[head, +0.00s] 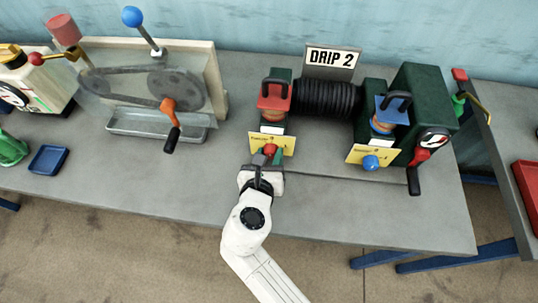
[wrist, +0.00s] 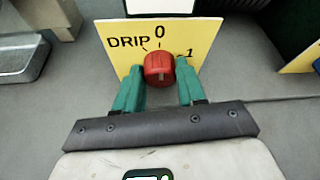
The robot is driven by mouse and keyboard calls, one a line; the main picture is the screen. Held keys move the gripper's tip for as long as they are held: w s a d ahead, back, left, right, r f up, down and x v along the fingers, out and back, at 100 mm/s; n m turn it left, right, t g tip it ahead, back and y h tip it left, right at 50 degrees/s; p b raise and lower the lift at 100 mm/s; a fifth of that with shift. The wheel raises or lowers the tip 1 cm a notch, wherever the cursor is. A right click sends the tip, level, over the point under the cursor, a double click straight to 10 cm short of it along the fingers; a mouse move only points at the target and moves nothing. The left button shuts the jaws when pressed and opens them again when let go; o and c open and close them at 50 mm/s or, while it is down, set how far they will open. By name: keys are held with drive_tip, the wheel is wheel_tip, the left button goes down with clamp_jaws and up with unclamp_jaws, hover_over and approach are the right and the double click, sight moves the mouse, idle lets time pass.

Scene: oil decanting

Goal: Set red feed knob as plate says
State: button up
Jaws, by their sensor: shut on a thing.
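The red feed knob (wrist: 158,67) sits on a yellow plate (wrist: 195,32) marked DRIP at left, 0 at top and 1 at right. A pale line shows on the knob's face, roughly upright in line with 0, but I cannot tell its exact setting. My gripper (wrist: 160,72) is shut on the knob, one green finger on each side. In the head view the knob (head: 270,149) is at the front of the left green block, with my gripper (head: 267,156) at it. A sign (head: 332,59) behind the black coil reads DRIP 2.
A blue knob (head: 371,163) stands on another yellow plate (head: 366,153) to the right. A crank (head: 414,180) hangs at the right housing. The bench front (head: 330,215) is clear.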

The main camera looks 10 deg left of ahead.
drive_tip(key=c, duration=0.3)
drive_tip(key=shift+c, duration=0.2)
drive_tip(key=shift+d+m+y+p, duration=0.1)
drive_tip(key=shift+m+y+p, duration=0.5)
drive_tip(key=shift+m, duration=0.2)
drive_tip(key=shift+d+m+y, duration=0.1)
drive_tip(key=shift+m+y, duration=0.5)
drive_tip(key=shift+m, duration=0.3)
drive_tip(key=m+y+b, duration=0.1)
drive_tip(key=m+y, duration=0.1)
drive_tip(key=shift+d+f+m+t+b, duration=0.15)
drive_tip(key=shift+f+m+t+b, duration=0.1)
drive_tip(key=shift+m+t+b, duration=0.15)
drive_tip(key=shift+m+y+b, duration=0.7)
drive_tip(key=shift+m+b, duration=0.3)
drive_tip(key=shift+m, duration=0.1)
drive_tip(key=shift+d, duration=0.1)
